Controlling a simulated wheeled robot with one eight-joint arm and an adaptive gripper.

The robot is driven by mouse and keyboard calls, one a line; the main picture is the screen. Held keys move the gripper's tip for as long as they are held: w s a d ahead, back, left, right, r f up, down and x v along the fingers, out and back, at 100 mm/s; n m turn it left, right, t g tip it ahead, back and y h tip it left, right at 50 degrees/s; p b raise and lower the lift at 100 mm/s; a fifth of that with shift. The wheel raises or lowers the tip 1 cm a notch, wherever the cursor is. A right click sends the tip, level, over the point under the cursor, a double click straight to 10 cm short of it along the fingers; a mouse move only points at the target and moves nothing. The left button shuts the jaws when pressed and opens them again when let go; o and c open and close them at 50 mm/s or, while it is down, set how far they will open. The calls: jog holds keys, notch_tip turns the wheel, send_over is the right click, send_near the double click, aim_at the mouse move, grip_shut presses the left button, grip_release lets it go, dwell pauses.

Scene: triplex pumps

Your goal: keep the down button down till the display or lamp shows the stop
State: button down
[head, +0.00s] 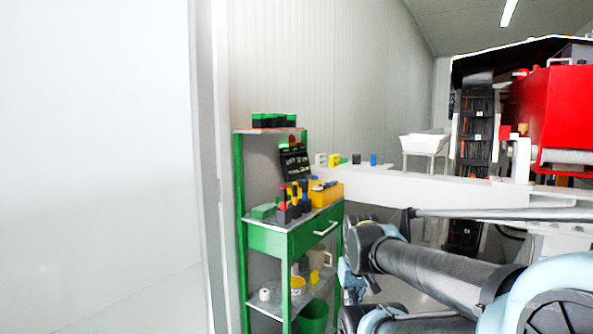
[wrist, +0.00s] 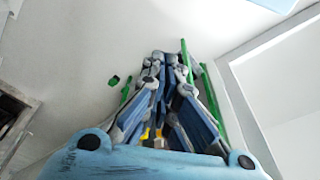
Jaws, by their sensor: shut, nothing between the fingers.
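A small black display panel (head: 294,163) with pale lettering stands tilted on the green cart (head: 270,239) in the head view; the lettering is too small to read surely. A small reddish spot (head: 291,144) shows near its top; I cannot tell whether it is a lit lamp. I cannot make out a down button in either view. My gripper (wrist: 165,58) is shut and empty in the wrist view, with green posts of the cart (wrist: 210,100) near its fingers. I cannot tell whether its tips touch anything. In the head view its fingers are not clearly visible.
Red-and-black and yellow items (head: 296,200) and a yellow box (head: 326,194) crowd the cart top. A green bin (head: 312,317) stands low at its right. A white ledge (head: 400,188) runs behind. Red machinery (head: 553,110) stands at the right. A blank pale wall (head: 95,150) fills the left.

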jog(key=shift+r, duration=0.1)
notch_tip(320, 180, up, 34)
jog(key=m+t, duration=0.7)
jog(key=m, duration=0.2)
send_over(326, 184)
jog(key=shift+s+a, duration=0.15)
jog(key=shift+s, duration=0.15)
jog(key=shift+f, duration=4.45)
jog(key=shift+f, duration=0.2)
jog(key=shift+f, duration=0.15)
